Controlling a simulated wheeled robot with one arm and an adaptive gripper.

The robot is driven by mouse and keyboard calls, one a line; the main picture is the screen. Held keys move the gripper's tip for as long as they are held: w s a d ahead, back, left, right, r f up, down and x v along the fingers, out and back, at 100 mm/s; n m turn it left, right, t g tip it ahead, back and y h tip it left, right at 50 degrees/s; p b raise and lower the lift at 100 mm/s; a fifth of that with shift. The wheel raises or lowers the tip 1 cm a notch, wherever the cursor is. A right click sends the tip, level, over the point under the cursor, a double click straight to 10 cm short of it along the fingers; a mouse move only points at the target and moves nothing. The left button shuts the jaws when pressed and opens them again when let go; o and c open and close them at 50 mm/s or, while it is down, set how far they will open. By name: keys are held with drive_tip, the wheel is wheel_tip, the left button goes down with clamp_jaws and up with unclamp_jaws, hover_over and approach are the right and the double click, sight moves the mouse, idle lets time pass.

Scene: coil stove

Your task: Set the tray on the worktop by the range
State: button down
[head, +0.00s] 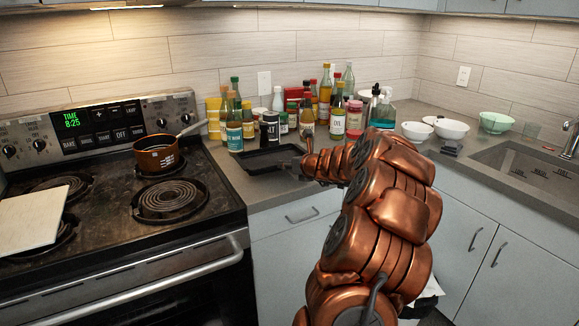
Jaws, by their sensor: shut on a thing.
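A dark, shallow rectangular tray (262,160) is at the worktop (240,190) just right of the range (110,240). It looks level and close to the surface; I cannot tell whether it rests on it. My gripper (301,166) is shut on the tray's right end. My copper-coloured arm comes in from the lower right and hides part of the worktop beyond. The fingertips are small and partly hidden in this view.
Several bottles and jars (249,124) stand close behind the tray. A copper pot (158,155) is on a rear coil, its handle toward the bottles. A pale board (30,216) lies on the left coils. Bowls (451,128) and a sink (530,165) are at right.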

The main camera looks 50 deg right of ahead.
drive_tip(key=shift+w+d+f+p, duration=0.1)
drive_tip(key=shift+w+d+p, duration=0.25)
drive_tip(key=shift+w+d, duration=0.65)
drive_tip(key=shift+w+d+f+p, duration=0.1)
drive_tip(key=shift+w+d+p, duration=0.2)
drive_tip(key=shift+w+d, duration=0.7)
drive_tip(key=f, duration=0.3)
drive_tip(key=shift+s+d+f+b, duration=0.1)
drive_tip(key=shift+s+f+b, duration=0.1)
drive_tip(key=shift+f+b, duration=0.1)
drive_tip(key=c, duration=0.8)
unclamp_jaws()
